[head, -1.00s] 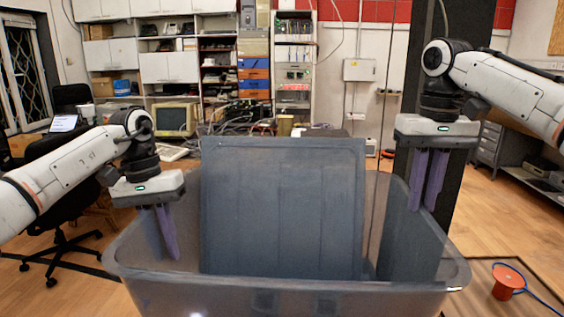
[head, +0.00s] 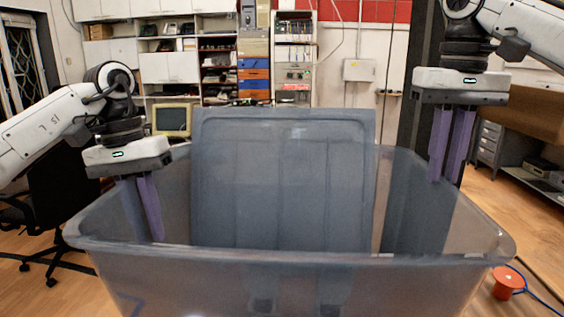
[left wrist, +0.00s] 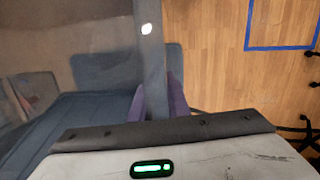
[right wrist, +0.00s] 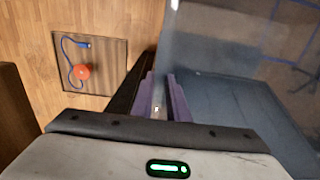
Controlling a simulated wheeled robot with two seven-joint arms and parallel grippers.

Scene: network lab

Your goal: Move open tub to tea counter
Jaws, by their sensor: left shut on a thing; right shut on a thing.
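A large open grey translucent tub (head: 200,280) fills the lower middle of the head view, upright. A ribbed blue-grey panel (head: 283,180) rises above its rim at the far side. I cannot tell whether it stands inside or is part of the tub. My left gripper (head: 143,237) is shut on the tub's left wall, one purple finger on each side. The left wrist view shows the wall (left wrist: 152,70) between the fingers. My right gripper (head: 446,181) is shut on the right wall, which also shows in the right wrist view (right wrist: 162,98).
A dark column (head: 425,60) stands behind my right gripper. An orange spool (head: 507,283) with a blue cable is on the floor at right. A dark office chair (head: 50,210) is at left. Shelves and an old monitor (head: 172,119) are behind. Wooden floor shows on both sides.

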